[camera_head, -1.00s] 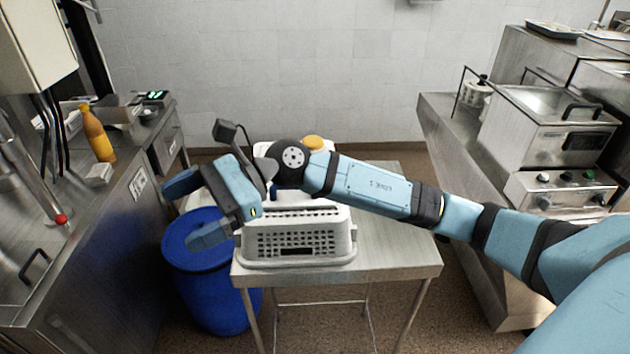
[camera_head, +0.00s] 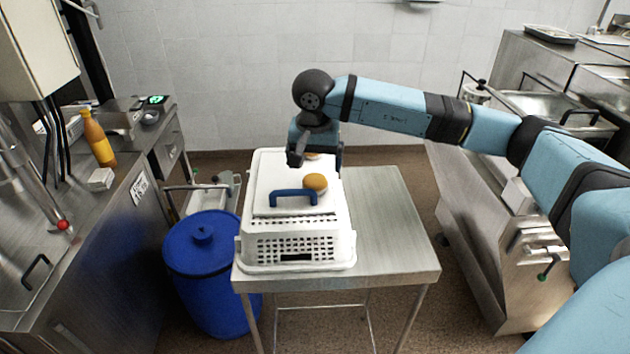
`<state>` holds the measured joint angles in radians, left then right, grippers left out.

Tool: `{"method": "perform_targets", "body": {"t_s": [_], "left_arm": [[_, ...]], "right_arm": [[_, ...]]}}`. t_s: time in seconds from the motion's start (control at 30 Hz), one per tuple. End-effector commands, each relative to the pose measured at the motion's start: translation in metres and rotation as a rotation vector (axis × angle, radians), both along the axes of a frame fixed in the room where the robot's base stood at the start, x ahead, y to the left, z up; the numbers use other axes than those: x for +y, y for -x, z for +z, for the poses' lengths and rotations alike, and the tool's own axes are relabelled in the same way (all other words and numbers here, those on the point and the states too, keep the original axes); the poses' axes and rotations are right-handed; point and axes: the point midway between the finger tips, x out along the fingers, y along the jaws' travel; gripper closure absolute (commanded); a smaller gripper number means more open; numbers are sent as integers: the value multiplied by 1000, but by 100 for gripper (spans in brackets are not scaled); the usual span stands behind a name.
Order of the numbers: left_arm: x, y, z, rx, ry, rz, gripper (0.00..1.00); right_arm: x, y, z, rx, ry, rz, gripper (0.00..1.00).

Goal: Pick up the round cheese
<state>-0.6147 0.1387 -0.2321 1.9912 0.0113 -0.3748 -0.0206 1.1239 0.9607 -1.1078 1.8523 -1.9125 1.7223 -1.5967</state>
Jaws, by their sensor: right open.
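A round orange-brown item (camera_head: 316,182), which may be the round cheese, sits on the white perforated basket area, just behind a blue handle (camera_head: 293,194). A sliver of another yellowish item (camera_head: 312,156) shows farther back, mostly hidden by my right gripper, so I cannot tell what it is. My right gripper (camera_head: 315,158) is open over the far part of the basket, behind the round item and apart from it in the picture. Its fingertips are partly hidden. My left gripper is not in view.
The white basket (camera_head: 345,245) stands on the left part of a steel table (camera_head: 395,240), whose right side is bare. A blue barrel (camera_head: 205,265) stands left of the table. Steel counters flank both sides, with an orange bottle (camera_head: 98,138) on the left one.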

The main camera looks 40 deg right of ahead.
Motion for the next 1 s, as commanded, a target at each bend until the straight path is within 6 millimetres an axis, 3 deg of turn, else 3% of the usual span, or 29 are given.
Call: {"method": "perform_targets", "body": {"t_s": [0.27, 0.6, 0.87, 1.0], "left_arm": [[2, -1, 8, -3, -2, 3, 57], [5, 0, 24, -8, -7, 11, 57], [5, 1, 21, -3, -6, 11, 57], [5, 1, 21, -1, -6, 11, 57]], "right_arm": [[-2, -3, -22, 2, -1, 1, 9], [-9, -13, -64, 1, -2, 1, 9], [-8, -13, -67, 0, -3, 2, 9], [-8, -13, -67, 0, -3, 2, 41]]}}
